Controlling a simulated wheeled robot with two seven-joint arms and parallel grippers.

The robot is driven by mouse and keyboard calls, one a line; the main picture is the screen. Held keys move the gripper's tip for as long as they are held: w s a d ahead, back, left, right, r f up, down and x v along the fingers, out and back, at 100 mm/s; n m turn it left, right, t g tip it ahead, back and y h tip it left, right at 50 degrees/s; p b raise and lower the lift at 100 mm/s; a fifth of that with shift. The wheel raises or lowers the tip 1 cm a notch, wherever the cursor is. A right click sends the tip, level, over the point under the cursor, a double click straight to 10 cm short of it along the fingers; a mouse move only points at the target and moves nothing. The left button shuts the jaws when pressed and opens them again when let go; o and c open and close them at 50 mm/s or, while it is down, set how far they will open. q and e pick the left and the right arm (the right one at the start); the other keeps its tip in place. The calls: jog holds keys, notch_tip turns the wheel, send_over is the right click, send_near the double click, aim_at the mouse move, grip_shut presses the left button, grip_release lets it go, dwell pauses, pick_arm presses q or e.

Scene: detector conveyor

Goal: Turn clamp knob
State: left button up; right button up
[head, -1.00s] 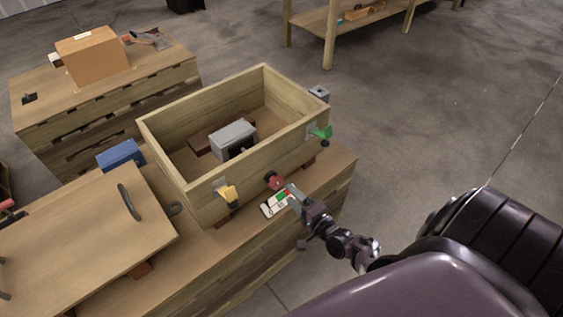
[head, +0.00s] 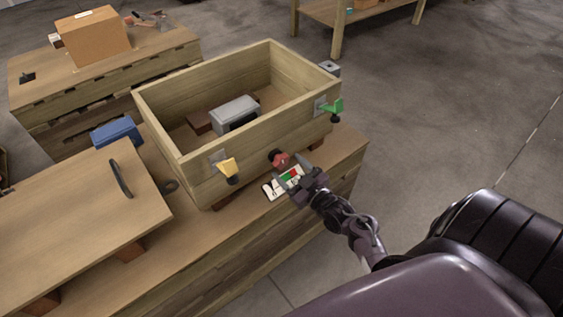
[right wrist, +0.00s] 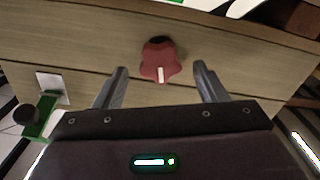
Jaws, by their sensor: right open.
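The red clamp knob (head: 281,160) sticks out of the front wall of the wooden box (head: 262,158). In the right wrist view the knob (right wrist: 160,62) is star-shaped with a white pointer mark facing down the picture. My right gripper (right wrist: 161,80) is open, with one finger on each side of the knob and clear gaps to it; it holds nothing. In the head view my right gripper (head: 300,177) is right in front of the knob. A card with red and green fields (head: 285,180) lies beneath, partly hidden by the gripper. My left gripper is not in view.
A yellow clamp (head: 229,168) and a green clamp (head: 331,106) flank the knob on the box wall. A grey device (head: 236,108) sits inside the box.

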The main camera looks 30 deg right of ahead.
aim_at(283, 163)
jog(key=w, duration=0.4)
jog(key=shift+a, duration=0.15)
jog(key=c, duration=1)
jog(key=shift+m, duration=0.3)
